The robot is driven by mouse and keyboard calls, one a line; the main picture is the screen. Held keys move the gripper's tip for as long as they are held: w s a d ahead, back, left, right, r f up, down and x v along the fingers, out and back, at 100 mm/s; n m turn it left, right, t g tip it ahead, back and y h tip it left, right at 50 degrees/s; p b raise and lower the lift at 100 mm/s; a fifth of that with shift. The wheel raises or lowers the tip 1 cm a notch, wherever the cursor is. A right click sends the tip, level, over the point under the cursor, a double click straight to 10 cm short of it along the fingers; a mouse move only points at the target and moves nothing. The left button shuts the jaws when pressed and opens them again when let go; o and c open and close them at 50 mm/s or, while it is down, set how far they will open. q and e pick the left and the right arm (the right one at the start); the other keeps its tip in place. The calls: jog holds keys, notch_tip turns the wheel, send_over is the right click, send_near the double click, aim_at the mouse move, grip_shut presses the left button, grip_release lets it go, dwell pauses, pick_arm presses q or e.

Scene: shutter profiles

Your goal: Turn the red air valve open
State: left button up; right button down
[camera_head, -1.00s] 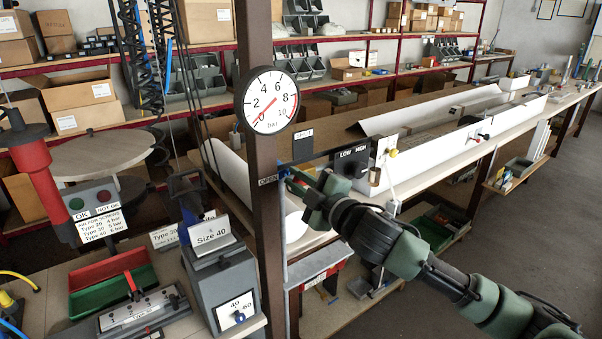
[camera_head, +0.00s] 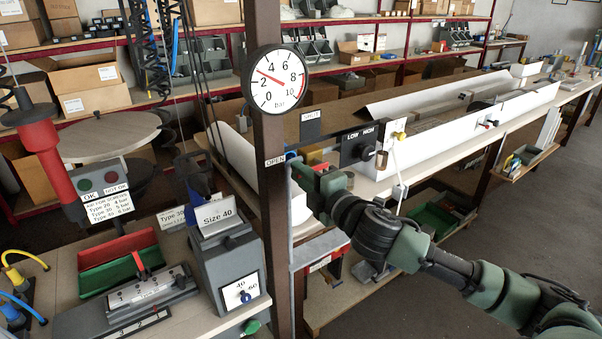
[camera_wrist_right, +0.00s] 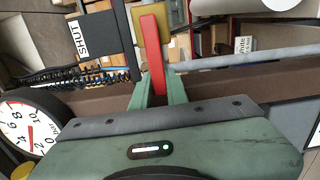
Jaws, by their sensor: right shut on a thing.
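The red valve lever (camera_wrist_right: 153,52) stands between the green fingers of my right gripper (camera_wrist_right: 157,88) in the right wrist view, with a yellow-brown block behind it. My right gripper (camera_head: 297,167) is shut on the lever beside the brown post, close to the OPEN label (camera_head: 275,161). The SHUT label (camera_head: 311,117) is above and to the right of it, and also shows in the right wrist view (camera_wrist_right: 78,40). My left gripper is out of view.
A LOW/HIGH switch panel (camera_head: 361,146) is right of the valve, close above my right wrist. The brown post (camera_head: 270,205) stands just left of the gripper. A grey Size 40 box (camera_head: 230,265) stands further left. Open floor lies at the lower right.

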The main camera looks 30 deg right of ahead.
jog(key=shift+f, duration=0.1)
jog(key=c, duration=1.4)
grip_release()
jog(key=s+b, duration=0.3)
jog(key=s, duration=0.4)
jog(key=shift+s+d, duration=0.3)
jog(key=shift+s, duration=0.1)
jog(key=shift+d, duration=0.1)
